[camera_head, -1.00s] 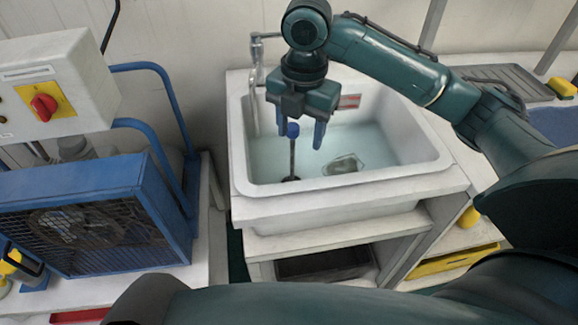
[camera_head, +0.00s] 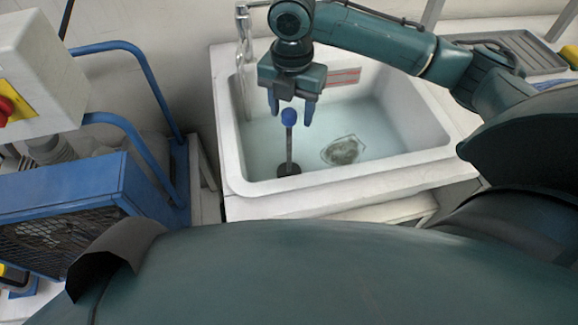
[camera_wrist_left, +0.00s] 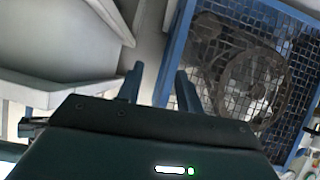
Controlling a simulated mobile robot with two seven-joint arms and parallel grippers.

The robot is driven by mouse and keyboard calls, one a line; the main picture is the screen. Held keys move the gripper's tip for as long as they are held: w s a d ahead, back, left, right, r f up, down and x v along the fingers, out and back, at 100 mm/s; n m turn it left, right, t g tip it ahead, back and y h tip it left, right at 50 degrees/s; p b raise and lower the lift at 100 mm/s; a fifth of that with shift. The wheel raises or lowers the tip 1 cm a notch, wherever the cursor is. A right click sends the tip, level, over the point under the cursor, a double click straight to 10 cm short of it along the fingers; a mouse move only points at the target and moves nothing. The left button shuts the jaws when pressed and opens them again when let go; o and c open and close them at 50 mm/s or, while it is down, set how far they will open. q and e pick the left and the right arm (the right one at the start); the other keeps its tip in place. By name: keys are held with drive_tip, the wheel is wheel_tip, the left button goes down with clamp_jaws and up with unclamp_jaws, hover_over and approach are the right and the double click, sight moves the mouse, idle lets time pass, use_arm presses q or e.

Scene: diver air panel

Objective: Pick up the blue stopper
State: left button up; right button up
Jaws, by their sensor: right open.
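The blue stopper (camera_head: 289,117) has a round blue knob on a thin dark upright rod with a dark round foot. It stands in the sink basin (camera_head: 232,150), which holds water, near its front left. My right gripper (camera_head: 291,108) points down over the basin, open and empty. Its two fingers show on either side of the blue knob in the head view. I cannot tell whether they touch it. My left gripper (camera_wrist_left: 160,70) shows in the left wrist view, with its fingers apart and nothing between them. It is not visible in the head view.
A tap (camera_head: 243,40) stands at the sink's back left. A blue caged machine (camera_head: 70,215) with blue tube handles stands left of the sink. A grey drainer (camera_head: 515,55) lies at the back right.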

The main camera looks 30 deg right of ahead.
sight(289, 126)
wheel_tip(289, 126, down, 5)
drive_tip(key=shift+w+a+f, duration=0.15)
clamp_jaws()
idle(0.7)
